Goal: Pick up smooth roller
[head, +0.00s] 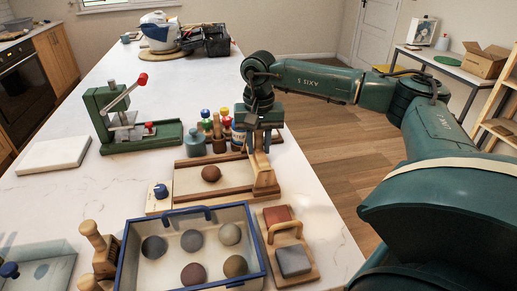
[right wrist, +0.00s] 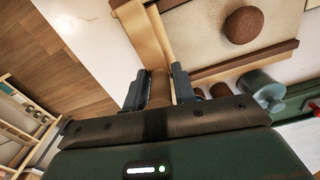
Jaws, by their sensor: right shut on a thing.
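A pale wooden roller (head: 263,168) is at the right end of a board tray (head: 187,185) that holds a brown clay ball (head: 211,173). My right gripper (head: 258,143) reaches down over the roller from above. In the right wrist view, my right gripper (right wrist: 158,75) has its two dark fingers on either side of a wooden handle (right wrist: 159,92), shut on it. The handle lines up with longer pale wood beyond the fingertips. Whether the roller is lifted clear of its support I cannot tell. My left gripper is out of view.
A blue-rimmed bin (head: 262,265) with several clay balls stands in front. A wooden holder with a grey block (head: 293,260) is right of it. Colourful-topped tools (head: 226,122) stand close behind the tray. A green press (head: 140,138) is left. The table's right edge is near.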

